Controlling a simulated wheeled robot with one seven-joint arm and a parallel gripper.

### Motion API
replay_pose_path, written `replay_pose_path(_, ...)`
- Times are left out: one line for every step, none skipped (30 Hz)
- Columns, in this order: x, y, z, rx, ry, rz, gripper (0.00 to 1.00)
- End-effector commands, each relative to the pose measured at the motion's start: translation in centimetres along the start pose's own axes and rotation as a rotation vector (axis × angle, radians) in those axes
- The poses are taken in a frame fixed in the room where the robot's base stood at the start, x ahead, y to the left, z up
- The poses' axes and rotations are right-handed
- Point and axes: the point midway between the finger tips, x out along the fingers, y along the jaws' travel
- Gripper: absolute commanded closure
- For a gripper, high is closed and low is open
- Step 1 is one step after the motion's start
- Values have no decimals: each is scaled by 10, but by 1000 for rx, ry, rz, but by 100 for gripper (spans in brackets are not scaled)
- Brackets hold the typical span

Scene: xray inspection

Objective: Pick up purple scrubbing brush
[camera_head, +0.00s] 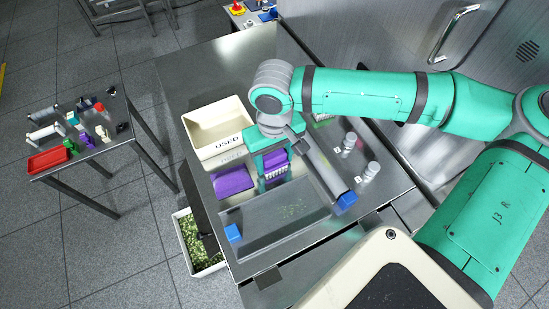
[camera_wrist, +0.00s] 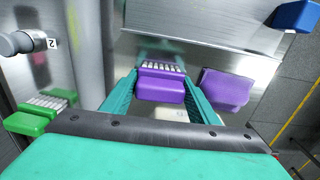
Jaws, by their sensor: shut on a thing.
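The purple scrubbing brush (camera_wrist: 161,86) has a purple body and a row of pale bristles. In the wrist view it sits between the two green fingers of my gripper (camera_wrist: 160,95), which is shut on it. In the head view the brush (camera_head: 276,172) shows under my gripper (camera_head: 268,165), over the steel table; whether it touches the surface I cannot tell. A second purple item (camera_head: 234,182), flat and block-like, lies to the left of my gripper, and it also shows in the wrist view (camera_wrist: 226,88) to the right of the fingers.
A cream bin marked USED (camera_head: 232,148) stands just left of my gripper. White cylinders (camera_head: 371,170) stand at right. A green brush (camera_wrist: 28,122) lies at left in the wrist view. A side table (camera_head: 125,133) is far left.

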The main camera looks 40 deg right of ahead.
Motion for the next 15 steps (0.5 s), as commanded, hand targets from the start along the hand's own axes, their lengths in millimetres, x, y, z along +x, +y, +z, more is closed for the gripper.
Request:
replay_pose_path(-2, 0, 0, 0, 1, 0, 68)
replay_pose_path(-3, 0, 0, 0, 1, 1, 68)
replay_pose_path(-5, 0, 0, 0, 1, 1, 68)
replay_pose_path(-8, 0, -1, 0, 2, 0, 68)
replay_pose_path(-10, 0, -1, 0, 2, 0, 68)
replay_pose_path(-15, 0, -1, 0, 2, 0, 68)
replay_pose_path(-19, 0, -1, 0, 1, 1, 68)
replay_pose_path(-24, 0, -1, -1, 2, 1, 68)
replay_pose_path(-31, 0, 0, -2, 2, 0, 68)
replay_pose_path(-36, 4, 2, 2, 3, 0, 68)
replay_pose_path(-41, 8, 6, 4, 2, 0, 68)
replay_pose_path(-49, 13, 11, 5, 3, -1, 68)
replay_pose_path(-55, 18, 14, 5, 3, 0, 68)
replay_pose_path(-62, 21, 18, 6, 3, -1, 68)
replay_pose_path(-71, 27, 24, 5, 3, 0, 68)
